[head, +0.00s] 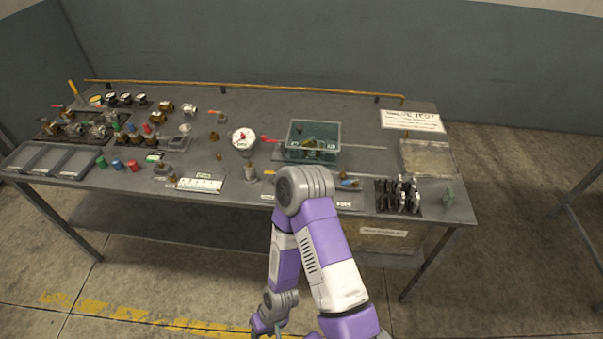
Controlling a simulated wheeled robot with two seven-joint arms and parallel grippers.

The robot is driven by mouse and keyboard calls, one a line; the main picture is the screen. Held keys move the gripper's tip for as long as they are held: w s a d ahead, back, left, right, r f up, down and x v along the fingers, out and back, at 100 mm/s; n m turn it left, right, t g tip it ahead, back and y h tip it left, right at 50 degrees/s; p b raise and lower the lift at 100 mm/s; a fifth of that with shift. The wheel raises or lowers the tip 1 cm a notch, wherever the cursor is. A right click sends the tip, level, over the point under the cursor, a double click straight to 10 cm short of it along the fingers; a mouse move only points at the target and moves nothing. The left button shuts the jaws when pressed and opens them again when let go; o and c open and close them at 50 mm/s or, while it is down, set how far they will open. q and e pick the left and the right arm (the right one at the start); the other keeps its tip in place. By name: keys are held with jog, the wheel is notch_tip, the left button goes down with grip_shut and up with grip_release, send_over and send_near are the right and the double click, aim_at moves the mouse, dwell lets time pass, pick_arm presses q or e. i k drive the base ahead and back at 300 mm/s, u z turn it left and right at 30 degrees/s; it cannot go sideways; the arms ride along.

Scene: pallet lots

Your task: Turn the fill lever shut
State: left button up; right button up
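A small red lever (270,140) sits between the round white dial gauge (243,139) and the green see-through tank (330,132). It points roughly sideways along the bench. A blue-handled lever (349,183) is in front of the tank, partly beside my arm. No readable label shows which one is the fill lever. My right arm rises from the bottom edge, bends near the bench front and folds down. Its gripper (268,326) hangs low in front of the bench, away from both levers; its fingers are too small and cut off to judge. My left gripper is out of view.
The grey bench (350,110) carries several valves on the left, grey trays (62,160), coloured caps and a black rack (398,195) at the right. A copper pipe (240,86) runs along the back. My arm hides part of the front edge. Bare bench lies behind the gauge.

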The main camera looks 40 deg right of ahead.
aim_at(356, 180)
jog(key=u, duration=0.1)
jog(key=i, duration=0.95)
jog(key=z, duration=1.7)
